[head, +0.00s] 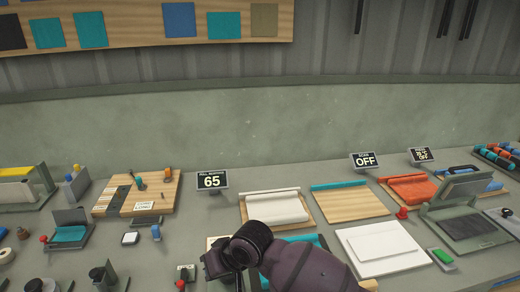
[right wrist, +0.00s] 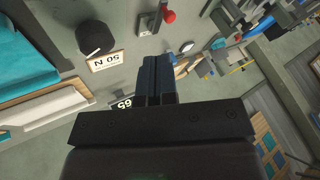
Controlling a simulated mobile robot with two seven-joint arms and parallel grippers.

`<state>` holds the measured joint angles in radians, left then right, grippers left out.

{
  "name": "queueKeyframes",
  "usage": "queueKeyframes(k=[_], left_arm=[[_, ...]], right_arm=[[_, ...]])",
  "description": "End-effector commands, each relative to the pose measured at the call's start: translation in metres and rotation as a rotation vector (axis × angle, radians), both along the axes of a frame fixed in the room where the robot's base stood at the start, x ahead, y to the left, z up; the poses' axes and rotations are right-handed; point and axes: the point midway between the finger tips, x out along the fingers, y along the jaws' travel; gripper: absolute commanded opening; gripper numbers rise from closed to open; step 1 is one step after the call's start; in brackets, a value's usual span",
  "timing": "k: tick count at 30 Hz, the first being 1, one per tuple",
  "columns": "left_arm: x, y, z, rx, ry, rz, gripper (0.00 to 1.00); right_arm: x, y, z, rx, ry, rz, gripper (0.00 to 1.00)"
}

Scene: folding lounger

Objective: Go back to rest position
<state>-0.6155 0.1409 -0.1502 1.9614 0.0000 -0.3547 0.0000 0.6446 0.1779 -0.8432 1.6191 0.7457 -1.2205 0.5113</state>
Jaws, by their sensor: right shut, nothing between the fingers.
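My right arm (head: 300,265) comes in from the bottom of the head view, reaching over the front of the bench. Its dark wrist (head: 222,258) hides part of a board and teal material behind it. In the right wrist view my right gripper (right wrist: 157,78) is shut, its dark fingers together with nothing between them. It hangs above the bench near a black dial (right wrist: 95,38) with a "50 N" label (right wrist: 106,61) and a red-knobbed lever (right wrist: 168,17). My left gripper is in neither view.
A "65" display (head: 212,181) stands behind the arm. A white roll on a board (head: 274,207), a teal-edged board (head: 350,203) and a white slab (head: 382,248) lie to its right. A wooden board with small tools (head: 137,194) lies left.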

Motion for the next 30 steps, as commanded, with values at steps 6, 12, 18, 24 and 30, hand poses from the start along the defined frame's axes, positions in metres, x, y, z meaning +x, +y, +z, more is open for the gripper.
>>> queueKeyframes(k=[6, 12, 18, 24, 30], left_arm=[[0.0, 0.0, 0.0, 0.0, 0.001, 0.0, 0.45], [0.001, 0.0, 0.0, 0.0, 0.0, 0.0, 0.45], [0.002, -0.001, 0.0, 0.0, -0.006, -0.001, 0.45], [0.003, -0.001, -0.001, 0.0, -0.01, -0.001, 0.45], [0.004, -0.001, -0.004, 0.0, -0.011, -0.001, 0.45]], right_arm=[[0.029, 0.012, 0.04, 0.116, -0.283, 0.05, 0.0], [0.057, -0.001, 0.08, 0.223, -0.546, 0.018, 0.0], [0.072, -0.042, 0.089, 0.277, -0.736, -0.076, 0.0], [0.075, -0.108, 0.071, 0.264, -0.887, -0.217, 0.0], [0.059, -0.187, 0.032, 0.174, -0.979, -0.364, 0.0]])
